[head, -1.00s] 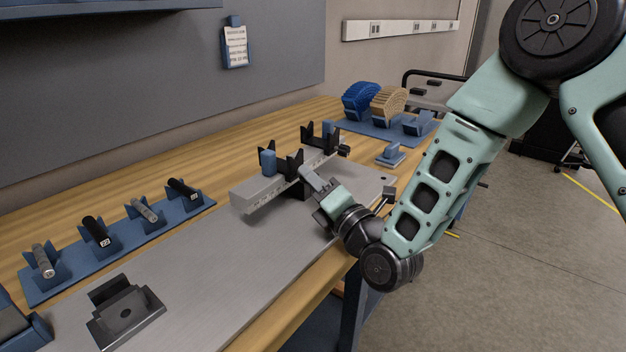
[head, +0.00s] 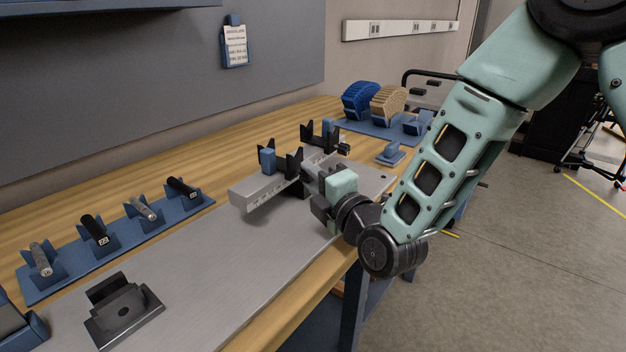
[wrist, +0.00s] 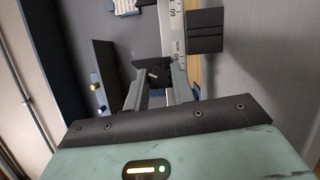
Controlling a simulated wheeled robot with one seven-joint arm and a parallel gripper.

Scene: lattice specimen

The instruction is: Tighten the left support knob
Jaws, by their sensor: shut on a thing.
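The left support (head: 293,163) is a black V-shaped block with a blue pad (head: 268,161), standing on the grey scale rail (head: 255,196). My gripper (head: 306,174) reaches the support's front side from the right. In the wrist view my gripper (wrist: 158,92) has its two fingers on either side of the dark left support knob (wrist: 152,75), shut on it. In the head view my gripper hides this knob. The right support (head: 318,138) stands farther back on the rail, with its own black knob (head: 344,149) showing.
A blue rack (head: 120,240) with several dark and grey cylinders lies at the left. A black fixture (head: 124,310) stands on the grey plate (head: 210,260) in front. Blue and tan ribbed pieces (head: 388,103) stand at the back. The plate between fixture and rail is clear.

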